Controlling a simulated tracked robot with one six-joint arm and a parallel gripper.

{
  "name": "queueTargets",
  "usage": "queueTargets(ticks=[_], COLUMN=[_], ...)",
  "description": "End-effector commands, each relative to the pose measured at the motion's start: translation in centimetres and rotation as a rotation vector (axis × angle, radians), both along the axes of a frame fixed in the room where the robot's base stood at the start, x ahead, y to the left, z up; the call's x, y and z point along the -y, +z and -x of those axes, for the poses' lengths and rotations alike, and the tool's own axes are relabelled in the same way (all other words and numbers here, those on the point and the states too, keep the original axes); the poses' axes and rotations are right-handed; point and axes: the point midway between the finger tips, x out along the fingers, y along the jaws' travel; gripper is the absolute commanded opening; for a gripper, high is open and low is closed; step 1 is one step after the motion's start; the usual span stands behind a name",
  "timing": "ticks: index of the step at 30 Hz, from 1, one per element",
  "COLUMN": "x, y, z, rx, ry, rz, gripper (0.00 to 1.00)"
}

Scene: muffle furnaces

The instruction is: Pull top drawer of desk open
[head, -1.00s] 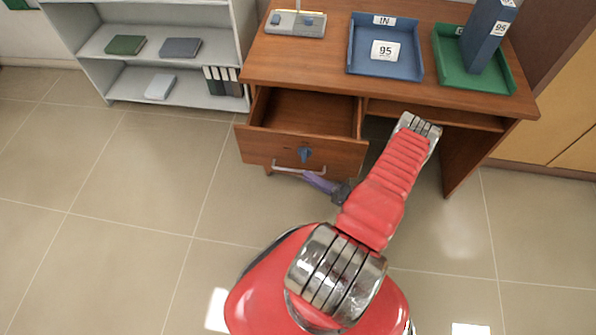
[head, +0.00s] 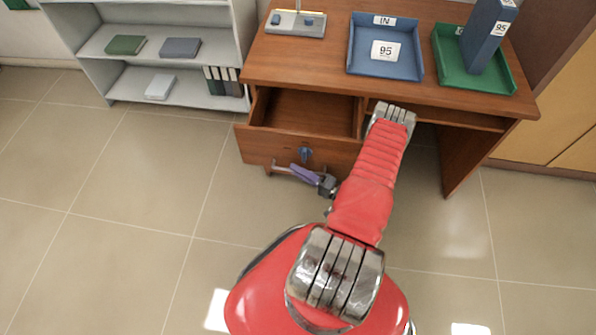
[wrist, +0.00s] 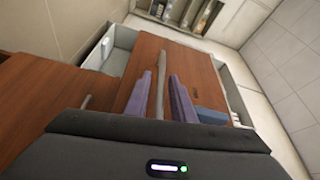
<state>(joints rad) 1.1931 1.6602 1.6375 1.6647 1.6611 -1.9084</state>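The desk's top drawer (head: 270,147) is pulled out in the head view, and its bare wooden inside shows. Its bar handle (head: 281,168) is on the front face, partly covered by my gripper (head: 303,173). In the wrist view the handle bar (wrist: 160,80) runs between the two purple fingers of my gripper (wrist: 167,97). The fingers stand apart, one on each side of the bar, and do not look closed on it. A blue piece (head: 305,153) is on the drawer front above the handle.
The desk top (head: 335,62) holds a blue tray (head: 384,68) and a green tray (head: 500,78) with a blue binder (head: 485,35). A grey shelf (head: 97,62) stands at the left. The tiled floor left of the drawer is clear.

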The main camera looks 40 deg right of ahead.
Motion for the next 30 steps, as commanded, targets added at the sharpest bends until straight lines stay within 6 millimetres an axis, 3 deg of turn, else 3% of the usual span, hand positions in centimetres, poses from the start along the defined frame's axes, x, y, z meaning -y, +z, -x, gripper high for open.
queueTargets(ticks=[9, 25, 30], x=[0.0, -0.1, -1.4], y=[0.0, -0.2, -0.3], z=[0.0, 0.1, 1.2], rx=[-0.001, -0.004, -0.007], ry=[0.0, -0.002, -0.003], rz=[0.0, -0.001, -0.005], gripper=[0.0, 0.0, 0.0])
